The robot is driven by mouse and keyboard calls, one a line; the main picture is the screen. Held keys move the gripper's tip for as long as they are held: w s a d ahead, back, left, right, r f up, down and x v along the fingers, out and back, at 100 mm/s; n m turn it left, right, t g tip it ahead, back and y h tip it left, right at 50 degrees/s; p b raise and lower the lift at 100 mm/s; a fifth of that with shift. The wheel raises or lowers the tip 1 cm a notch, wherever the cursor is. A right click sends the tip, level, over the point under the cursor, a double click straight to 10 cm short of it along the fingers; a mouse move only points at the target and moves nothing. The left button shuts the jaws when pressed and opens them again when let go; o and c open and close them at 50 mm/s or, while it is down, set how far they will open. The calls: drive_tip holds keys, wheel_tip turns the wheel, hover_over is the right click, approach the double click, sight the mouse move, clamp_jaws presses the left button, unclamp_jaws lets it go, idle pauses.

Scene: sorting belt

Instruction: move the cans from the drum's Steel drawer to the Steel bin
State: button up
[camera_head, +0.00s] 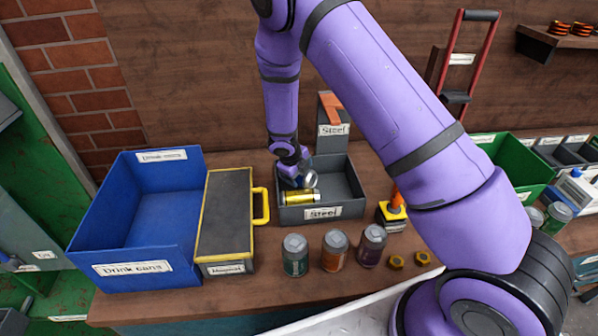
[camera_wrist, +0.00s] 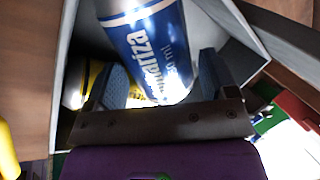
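My gripper (camera_head: 291,168) is low inside a grey bin labelled Steel (camera_head: 338,212). In the wrist view, its two fingers (camera_wrist: 165,88) are apart, with one end of a blue and white can (camera_wrist: 150,45) between them. I cannot tell whether they press on it. In the head view, a silvery can end (camera_head: 308,179) shows beside the fingers. A yellow can (camera_head: 300,198) lies on its side in the bin, and it also shows in the wrist view (camera_wrist: 76,88), partly behind the left finger. I cannot identify the drum's Steel drawer in these frames.
A blue bin labelled Drink cans (camera_head: 130,272) and a dark box with yellow edges (camera_head: 226,215) stand to the left. Three upright cans, the middle one orange-brown (camera_head: 335,250), stand in front. Yellow nuts (camera_head: 396,262) and a green bin (camera_head: 510,160) are to the right.

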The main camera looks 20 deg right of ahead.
drive_tip(key=v, duration=1.2)
idle(0.4)
